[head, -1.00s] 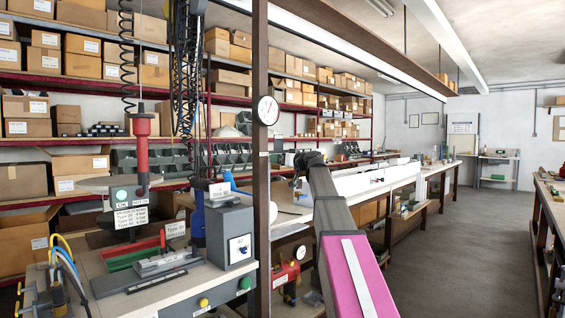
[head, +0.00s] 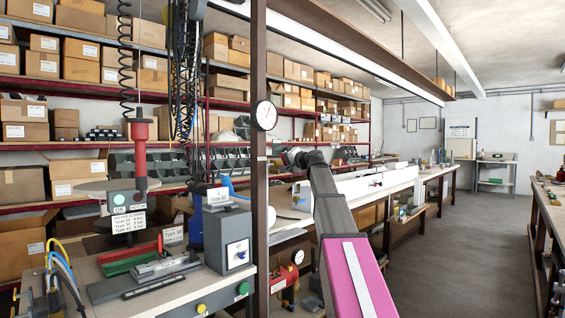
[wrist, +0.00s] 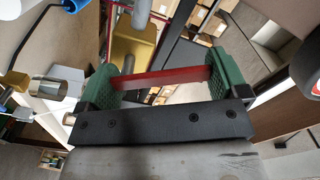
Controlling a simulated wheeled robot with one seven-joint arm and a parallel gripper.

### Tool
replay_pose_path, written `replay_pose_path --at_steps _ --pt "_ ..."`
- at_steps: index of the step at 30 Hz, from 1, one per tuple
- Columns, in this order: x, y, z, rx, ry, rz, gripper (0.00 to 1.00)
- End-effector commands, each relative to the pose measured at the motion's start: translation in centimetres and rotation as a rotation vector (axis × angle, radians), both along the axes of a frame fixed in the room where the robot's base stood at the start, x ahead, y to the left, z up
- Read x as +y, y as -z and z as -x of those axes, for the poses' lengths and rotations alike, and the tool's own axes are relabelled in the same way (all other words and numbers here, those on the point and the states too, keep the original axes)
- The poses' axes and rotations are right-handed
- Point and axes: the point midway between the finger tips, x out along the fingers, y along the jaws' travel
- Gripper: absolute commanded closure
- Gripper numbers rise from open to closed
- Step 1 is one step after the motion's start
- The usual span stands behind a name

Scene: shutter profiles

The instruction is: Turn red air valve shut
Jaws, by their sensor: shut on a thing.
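In the wrist view my gripper (wrist: 160,76) has its two green-padded fingers at either end of a flat red lever (wrist: 165,78), which is the red air valve's handle. The gripper is shut on this lever. A brass-coloured valve body (wrist: 131,50) and a grey pipe (wrist: 141,12) lie just beyond the lever.
A red air unit (head: 283,279) with a round gauge (head: 298,257) sits under the bench, left of my arm. A brown post (head: 260,200) stands close by. A workbench with a grey switch box (head: 228,240) is at left. The aisle floor (head: 440,250) at right is clear.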

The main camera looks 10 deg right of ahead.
Motion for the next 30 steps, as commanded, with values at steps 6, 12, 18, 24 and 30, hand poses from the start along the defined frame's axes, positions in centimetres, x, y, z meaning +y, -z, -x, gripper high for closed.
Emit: replay_pose_path --at_steps 6,12,18,24,30 --pt "-0.6 -0.2 -0.4 0.118 0.0 -0.162 0.5" --pt "-1.0 -0.2 -0.7 0.209 0.0 -0.288 0.5" --pt "-1.2 -0.2 -0.9 0.275 0.001 -0.379 0.5" --pt "-1.4 -0.2 -1.0 0.313 0.001 -0.43 0.5" --pt "-1.4 -0.2 -1.0 0.327 0.001 -0.45 0.5"
